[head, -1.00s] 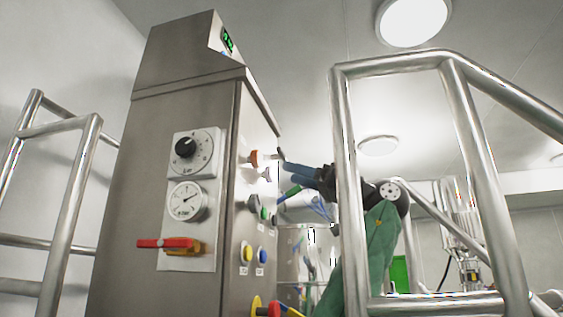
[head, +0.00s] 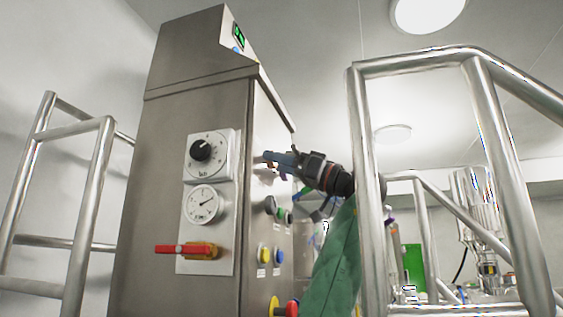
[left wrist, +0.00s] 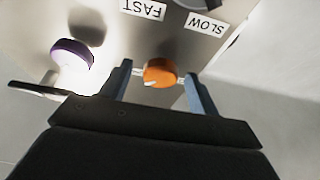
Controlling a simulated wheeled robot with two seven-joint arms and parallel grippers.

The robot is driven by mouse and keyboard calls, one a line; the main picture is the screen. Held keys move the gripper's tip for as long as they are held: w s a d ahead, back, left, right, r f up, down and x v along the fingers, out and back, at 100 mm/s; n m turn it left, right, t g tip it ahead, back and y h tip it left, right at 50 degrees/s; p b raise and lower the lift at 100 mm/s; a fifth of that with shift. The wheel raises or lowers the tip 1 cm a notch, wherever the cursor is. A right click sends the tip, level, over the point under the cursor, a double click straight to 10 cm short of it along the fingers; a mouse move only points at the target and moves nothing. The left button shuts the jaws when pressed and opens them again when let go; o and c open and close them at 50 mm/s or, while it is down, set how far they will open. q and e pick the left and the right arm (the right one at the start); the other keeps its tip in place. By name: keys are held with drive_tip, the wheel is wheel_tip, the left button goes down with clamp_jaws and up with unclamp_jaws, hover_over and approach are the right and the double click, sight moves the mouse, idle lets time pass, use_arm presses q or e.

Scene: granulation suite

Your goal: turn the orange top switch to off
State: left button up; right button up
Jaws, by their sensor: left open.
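The orange top switch (left wrist: 159,73) is a round orange knob with a pale pointer mark, on the steel cabinet's side panel. In the left wrist view it sits between the two blue fingers of my left gripper, with a small gap on each side. In the head view my left gripper (head: 272,158) reaches the panel from the right, and its fingers and arm hide the switch. My left gripper is open around the knob and does not visibly pinch it. My right gripper is not in view.
A purple knob (left wrist: 72,56) sits beside the orange one, near a dark lever. The steel cabinet (head: 190,110) also carries a black dial (head: 202,150), a gauge (head: 203,204), a red-handled valve (head: 186,248), and yellow (head: 264,254) and blue (head: 278,256) buttons. Steel railings (head: 362,180) stand close by my arm.

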use_arm(q)
drive_tip(key=shift+a, duration=0.1)
drive_tip(key=c, duration=1)
